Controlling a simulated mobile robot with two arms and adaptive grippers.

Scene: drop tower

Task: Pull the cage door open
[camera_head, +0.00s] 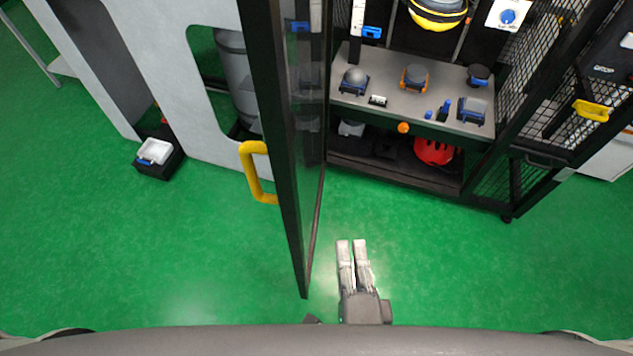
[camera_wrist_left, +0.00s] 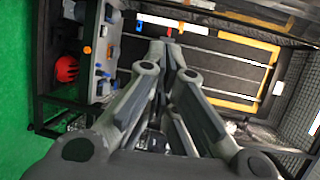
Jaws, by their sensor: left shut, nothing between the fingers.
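A dark-framed door (camera_head: 285,160) with a see-through panel stands swung out toward me in the head view, its near lower corner close to my body. A yellow handle (camera_head: 255,172) sits on its left face. My left gripper (camera_head: 352,242) is right of the door, on the side away from that handle, and looks apart from it. Its two fingers are together and empty. In the left wrist view the gripper (camera_wrist_left: 170,42) points toward mesh walls and a yellow frame (camera_wrist_left: 240,104). My right gripper is not in view.
A bench (camera_head: 430,117) holding several small devices stands beyond my gripper, with a red helmet (camera_head: 434,151) on its lower shelf. Mesh panels with another yellow handle (camera_head: 591,110) stand at the right. A black bin (camera_head: 158,160) sits at left. Green floor is clear on both sides.

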